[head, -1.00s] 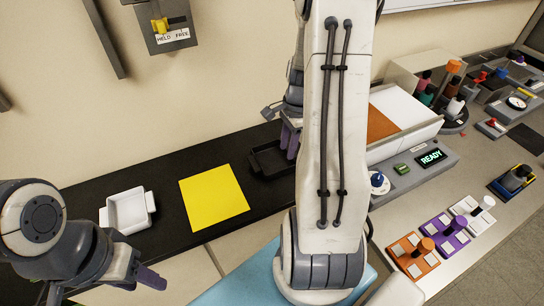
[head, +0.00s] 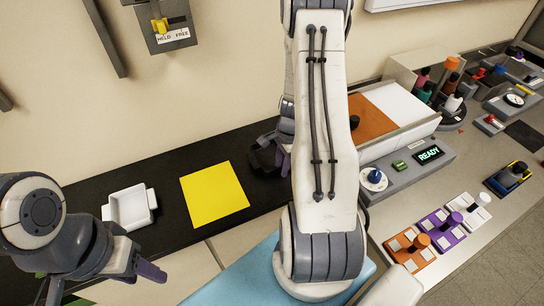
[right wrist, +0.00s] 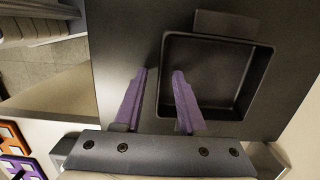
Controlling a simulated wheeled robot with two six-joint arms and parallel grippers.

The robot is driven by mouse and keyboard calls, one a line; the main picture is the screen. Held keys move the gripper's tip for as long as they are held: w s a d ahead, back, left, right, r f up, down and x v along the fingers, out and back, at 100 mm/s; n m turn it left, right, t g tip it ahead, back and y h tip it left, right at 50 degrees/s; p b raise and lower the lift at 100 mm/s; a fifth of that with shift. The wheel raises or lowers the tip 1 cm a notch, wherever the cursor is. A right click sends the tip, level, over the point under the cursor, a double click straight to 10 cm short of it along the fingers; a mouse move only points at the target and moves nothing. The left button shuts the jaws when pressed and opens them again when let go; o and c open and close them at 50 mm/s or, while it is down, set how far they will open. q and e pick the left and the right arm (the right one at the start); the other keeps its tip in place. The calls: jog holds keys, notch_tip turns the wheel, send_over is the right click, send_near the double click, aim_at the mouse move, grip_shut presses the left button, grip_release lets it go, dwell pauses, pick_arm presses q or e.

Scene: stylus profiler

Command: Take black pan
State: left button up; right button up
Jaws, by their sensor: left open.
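The black pan (right wrist: 210,78) is a square, shallow, dark dish with a tab at its far side, seen in the right wrist view. My right gripper (right wrist: 160,73) is open, with its two purple fingers on either side of the pan's left wall. One finger overlaps the pan's inside and the other is outside it; I cannot tell whether they touch. In the head view my right arm hides most of the pan and of this gripper. My left gripper (head: 150,271) is open and empty at the lower left, away from the pan.
A white pan (head: 130,208) and a yellow square (head: 213,194) lie on the black bench strip (head: 165,238). A device with a READY display (head: 429,154) stands right of my right arm. Orange (head: 411,248), purple and white knobbed blocks are at the front right.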

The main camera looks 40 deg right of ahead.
grip_shut()
dwell(1.3)
